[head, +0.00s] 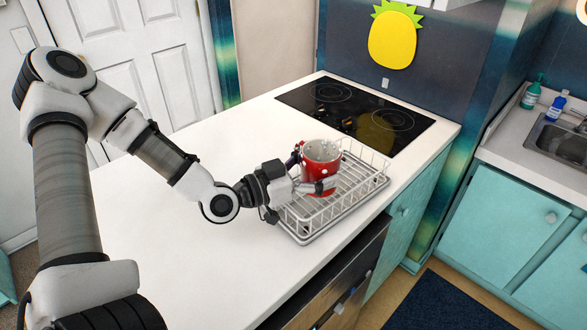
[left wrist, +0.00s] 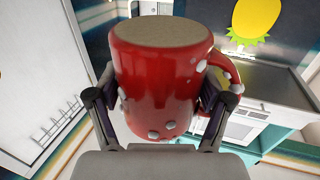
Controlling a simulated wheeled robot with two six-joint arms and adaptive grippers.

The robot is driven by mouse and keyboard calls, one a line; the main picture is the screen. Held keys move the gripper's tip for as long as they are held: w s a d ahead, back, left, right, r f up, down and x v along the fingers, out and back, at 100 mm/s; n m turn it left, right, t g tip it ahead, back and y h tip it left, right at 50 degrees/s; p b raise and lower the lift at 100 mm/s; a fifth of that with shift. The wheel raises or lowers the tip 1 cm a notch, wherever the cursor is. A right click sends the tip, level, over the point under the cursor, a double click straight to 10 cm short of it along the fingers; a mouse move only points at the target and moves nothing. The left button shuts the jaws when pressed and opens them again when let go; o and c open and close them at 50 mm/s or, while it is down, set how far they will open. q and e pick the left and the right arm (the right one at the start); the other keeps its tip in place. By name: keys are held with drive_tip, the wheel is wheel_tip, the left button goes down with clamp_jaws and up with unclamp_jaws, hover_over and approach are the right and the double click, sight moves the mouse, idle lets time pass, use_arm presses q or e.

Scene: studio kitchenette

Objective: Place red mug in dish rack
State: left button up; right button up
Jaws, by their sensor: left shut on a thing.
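The red mug (head: 322,158) with white spots is in my left gripper (head: 314,180), over the dish rack (head: 352,205) in the head view. In the left wrist view the mug (left wrist: 160,80) fills the middle, between the two fingers of the gripper (left wrist: 157,105), which is shut on it. Its handle points to the right there. The white wire rack stands on the counter. I cannot tell whether the mug's base touches the rack floor. My right gripper is not in view.
The rack stands on a white counter (head: 190,255), with a black cooktop (head: 355,110) behind it. Drawers are below the counter's front edge. A sink (head: 560,143) and soap bottles (head: 532,92) are at the far right. The counter left of the rack is clear.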

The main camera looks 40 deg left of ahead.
sight(306, 155)
use_arm(q)
drive_tip(key=a+p, duration=0.1)
drive_tip(key=a, duration=0.1)
drive_tip(key=a+r+p, duration=0.1)
drive_tip(key=a, duration=0.1)
drive_tip(key=shift+r+p, duration=0.15)
drive_tip(key=shift+p, duration=0.25)
use_arm(e)
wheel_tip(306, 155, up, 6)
drive_tip(key=p, duration=0.2)
use_arm(q)
drive_tip(key=a+f+b, duration=0.1)
drive_tip(key=f, duration=0.1)
drive_tip(key=a+f+b, duration=0.1)
drive_tip(key=f, duration=0.1)
drive_tip(key=a+f+b, duration=0.1)
drive_tip(key=shift+w+a+f+b, duration=0.35)
drive_tip(key=shift+w+f, duration=0.05)
drive_tip(key=shift+f, duration=0.25)
drive_tip(key=o, duration=1.3)
drive_tip(key=shift+w, duration=0.1)
drive_tip(key=shift+o, duration=0.2)
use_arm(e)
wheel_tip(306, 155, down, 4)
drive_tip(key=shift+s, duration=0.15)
use_arm(q)
drive_tip(key=shift+r, duration=0.1)
